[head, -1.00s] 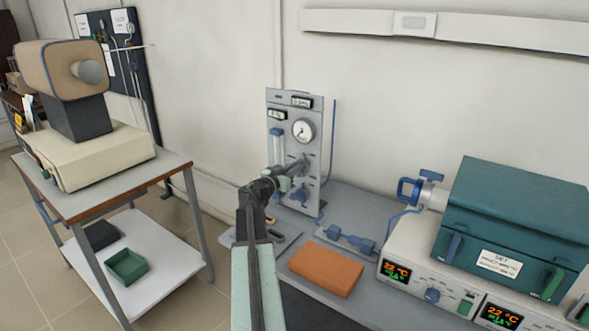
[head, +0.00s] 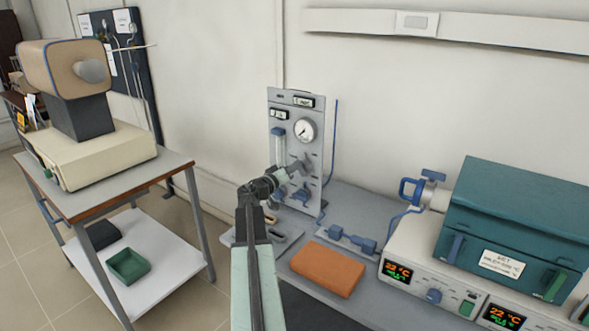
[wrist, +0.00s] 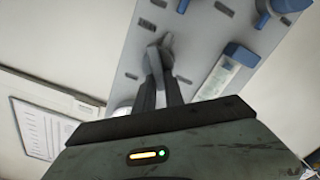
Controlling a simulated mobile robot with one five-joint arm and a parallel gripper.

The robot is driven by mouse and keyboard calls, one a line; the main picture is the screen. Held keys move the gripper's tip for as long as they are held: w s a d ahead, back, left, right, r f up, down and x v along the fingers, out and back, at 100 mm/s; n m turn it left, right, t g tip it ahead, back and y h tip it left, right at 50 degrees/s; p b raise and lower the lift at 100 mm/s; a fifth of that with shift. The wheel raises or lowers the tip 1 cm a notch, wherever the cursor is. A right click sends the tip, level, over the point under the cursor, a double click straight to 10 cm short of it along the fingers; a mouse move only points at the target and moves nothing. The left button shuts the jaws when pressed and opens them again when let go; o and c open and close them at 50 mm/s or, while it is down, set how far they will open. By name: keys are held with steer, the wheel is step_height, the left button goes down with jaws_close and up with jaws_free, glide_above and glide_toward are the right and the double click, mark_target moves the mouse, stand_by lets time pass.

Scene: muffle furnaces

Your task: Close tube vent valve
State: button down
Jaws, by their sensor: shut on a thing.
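The grey upright gas panel (head: 282,108) stands at the back left of the bench, with a round gauge and a flow tube. A small grey lever (wrist: 167,42) sticks out from its face, and it shows below the gauge in the head view (head: 303,164). My gripper (wrist: 160,70) is at the panel and shut on this lever. The fingers hide part of the lever. I cannot read a label naming it the tube vent valve.
Blue fittings (head: 362,244) lie on the bench right of the panel. An orange block (head: 327,267) lies in front. A teal furnace (head: 520,215) with a blue-handled tube end (head: 411,190) stands at right. A cart (head: 60,205) stands at left.

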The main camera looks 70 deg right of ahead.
steer(key=n, duration=0.3)
steer(key=f+n+b, duration=0.1)
steer(key=n, duration=0.6)
steer(key=shift+w+f, duration=0.15)
steer(key=shift+w, duration=0.2)
steer(key=shift+n, duration=0.4)
steer(key=c, duration=1.4)
jaws_free()
steer(key=shift+c, duration=0.2)
steer(key=v, duration=0.7)
steer(key=shift+a, duration=0.35)
